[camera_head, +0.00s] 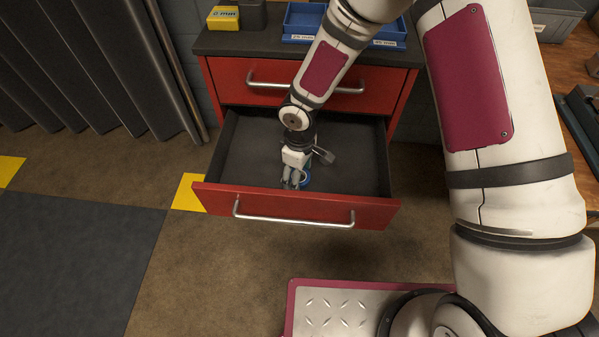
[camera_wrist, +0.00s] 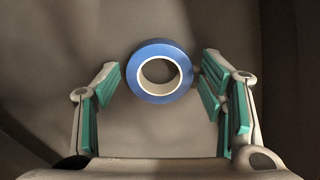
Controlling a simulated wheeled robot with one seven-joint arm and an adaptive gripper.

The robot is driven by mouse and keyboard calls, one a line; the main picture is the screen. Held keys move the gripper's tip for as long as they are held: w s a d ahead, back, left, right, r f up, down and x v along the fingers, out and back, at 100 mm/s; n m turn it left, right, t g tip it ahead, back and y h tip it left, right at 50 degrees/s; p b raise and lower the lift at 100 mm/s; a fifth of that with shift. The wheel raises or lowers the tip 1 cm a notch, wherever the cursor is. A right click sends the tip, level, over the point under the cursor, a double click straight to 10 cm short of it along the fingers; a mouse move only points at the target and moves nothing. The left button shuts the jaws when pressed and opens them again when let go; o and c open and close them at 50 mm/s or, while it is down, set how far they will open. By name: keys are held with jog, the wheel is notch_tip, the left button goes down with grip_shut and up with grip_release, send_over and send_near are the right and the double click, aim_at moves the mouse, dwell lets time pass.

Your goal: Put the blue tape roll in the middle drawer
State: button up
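The blue tape roll (camera_wrist: 159,72) shows in the wrist view, lying flat on the grey drawer floor. It lies between and just past the fingertips, with a gap visible at the left finger and a narrow one at the right. My gripper (camera_wrist: 160,80) is open, its teal finger pads apart. In the head view my gripper (camera_head: 296,181) is down inside the open middle drawer (camera_head: 225,192), near its front wall. There the blue roll (camera_head: 305,180) shows partly behind the fingers. Whether any finger touches it I cannot tell.
The red cabinet's top drawer (camera_head: 267,86) is shut. On the cabinet top are a blue bin (camera_head: 300,22) and a yellow box (camera_head: 223,18). A wooden bench (camera_head: 578,60) stands at the right. The drawer floor left of my gripper is clear.

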jog(key=shift+r, duration=0.1)
notch_tip(320, 180, up, 12)
jog(key=p, duration=0.4)
dwell(0.3)
